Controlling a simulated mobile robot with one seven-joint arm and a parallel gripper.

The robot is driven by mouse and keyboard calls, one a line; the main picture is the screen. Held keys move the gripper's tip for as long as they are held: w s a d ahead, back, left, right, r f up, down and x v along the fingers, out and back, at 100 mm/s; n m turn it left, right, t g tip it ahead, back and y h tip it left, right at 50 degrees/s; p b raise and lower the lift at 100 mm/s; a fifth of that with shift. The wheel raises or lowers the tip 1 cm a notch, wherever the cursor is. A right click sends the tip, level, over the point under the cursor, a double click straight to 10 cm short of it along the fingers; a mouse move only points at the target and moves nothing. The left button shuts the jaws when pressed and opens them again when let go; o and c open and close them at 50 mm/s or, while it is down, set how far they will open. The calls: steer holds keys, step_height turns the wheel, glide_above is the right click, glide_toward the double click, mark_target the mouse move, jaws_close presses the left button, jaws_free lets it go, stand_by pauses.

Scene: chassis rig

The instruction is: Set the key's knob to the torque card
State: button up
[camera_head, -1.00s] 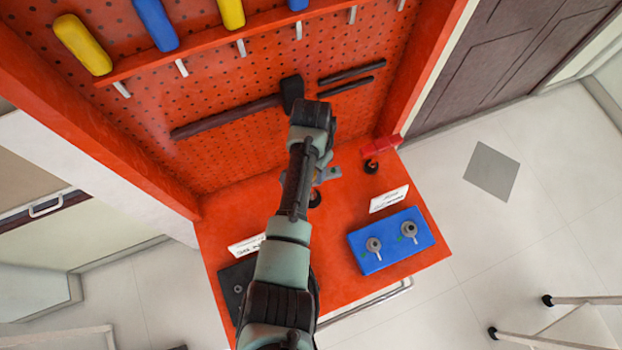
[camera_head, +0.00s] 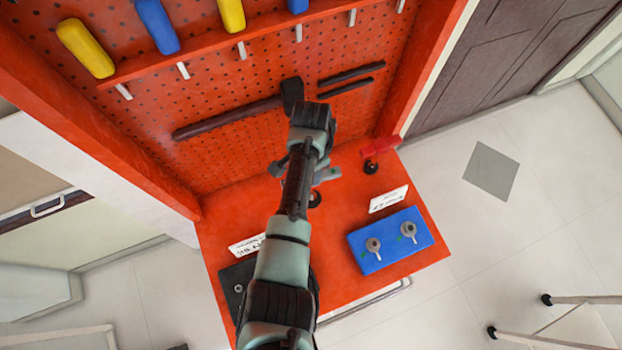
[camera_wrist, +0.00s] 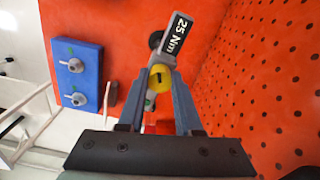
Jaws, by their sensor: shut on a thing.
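My gripper (camera_wrist: 161,76) is shut on a round yellow knob (camera_wrist: 159,81) in the wrist view. Beside the knob is a grey plate with a black display (camera_wrist: 178,36) reading 25 Nm, which appears to belong to the key. In the head view my gripper (camera_head: 316,172) is over the bench, and my arm hides the knob. A red handle (camera_head: 386,147), seemingly the key's, shows to its right. Two white cards stand on the bench, one at the left (camera_head: 247,245) and one at the right (camera_head: 388,199). Their print is too small and blurred to read surely.
A blue block (camera_head: 391,241) with two grey fittings sits at the bench's right front. A dark block (camera_head: 237,281) sits at the left front, partly behind my arm. The red pegboard (camera_head: 235,150) with hung tools rises behind. The red bench top (camera_head: 340,285) is bare between the blocks.

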steer(key=m, duration=0.3)
steer(key=shift+r+m, duration=0.1)
steer(key=shift+m, duration=0.3)
steer(key=m+p, duration=0.1)
steer(key=m, duration=0.2)
steer(key=shift+m, duration=0.3)
steer(key=o, duration=0.8)
steer(key=shift+o, duration=0.2)
steer(key=n, duration=0.6)
steer(key=shift+p, duration=0.35)
steer(key=n, duration=0.5)
